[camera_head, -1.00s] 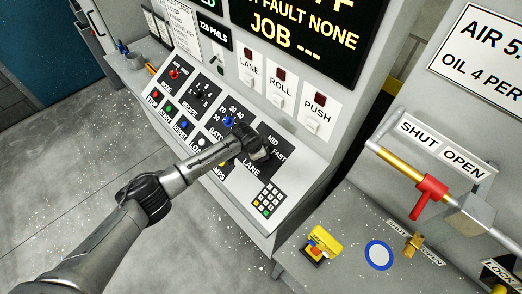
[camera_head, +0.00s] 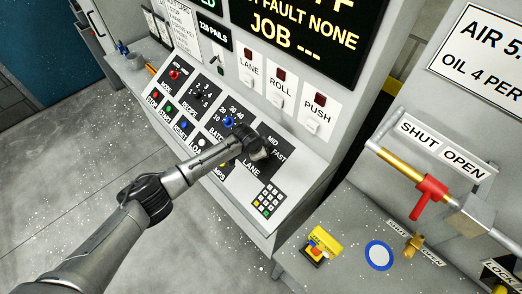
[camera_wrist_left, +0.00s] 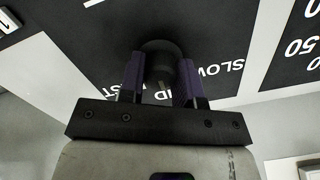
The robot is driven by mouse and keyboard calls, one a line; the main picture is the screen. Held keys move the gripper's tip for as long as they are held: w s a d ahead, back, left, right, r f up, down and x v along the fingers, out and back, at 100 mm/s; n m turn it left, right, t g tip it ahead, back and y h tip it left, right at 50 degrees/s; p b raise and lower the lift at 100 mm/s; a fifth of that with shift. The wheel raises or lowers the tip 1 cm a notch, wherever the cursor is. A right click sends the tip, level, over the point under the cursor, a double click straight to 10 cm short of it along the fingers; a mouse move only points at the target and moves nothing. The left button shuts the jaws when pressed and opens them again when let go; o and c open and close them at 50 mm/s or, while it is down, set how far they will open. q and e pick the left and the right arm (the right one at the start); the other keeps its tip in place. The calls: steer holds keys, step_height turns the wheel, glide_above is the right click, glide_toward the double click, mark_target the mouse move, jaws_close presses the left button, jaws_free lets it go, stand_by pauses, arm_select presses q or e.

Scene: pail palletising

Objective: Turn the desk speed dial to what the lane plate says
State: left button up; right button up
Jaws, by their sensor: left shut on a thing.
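The speed dial is a dark round knob (camera_wrist_left: 160,60) on a black label plate (camera_wrist_left: 225,85) of the sloping desk, with MID and FAST readable in the head view. In the left wrist view the knob sits between the two purple-padded fingers of my left gripper (camera_wrist_left: 161,82), which is shut on it. SLOW shows right of the fingers; the other words are partly covered. In the head view my left gripper (camera_head: 262,152) hides the knob, and its pointer direction cannot be told. I cannot make out a lane plate with a speed. My right gripper is out of view.
A blue knob (camera_head: 228,122) stands close to my left gripper on the desk. A keypad (camera_head: 269,199) lies just below it. LANE, ROLL and PUSH switches (camera_head: 281,88) are on the wall behind. A red-handled valve (camera_head: 430,194) and yellow block (camera_head: 322,244) are at right.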

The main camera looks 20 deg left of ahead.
arm_select(q)
steer(key=shift+r+n+p, duration=0.1)
steer(key=shift+n+p, duration=0.85)
steer(key=shift+n, duration=0.25)
steer(key=n+p, duration=0.2)
steer(key=n, duration=0.1)
steer(key=shift+n, duration=0.3)
steer(key=n+p, duration=0.1)
steer(key=n, duration=0.3)
steer(key=shift+h+p, duration=0.4)
steer(key=shift+n, duration=0.8)
steer(key=shift+p, duration=0.3)
steer(key=o, duration=0.9)
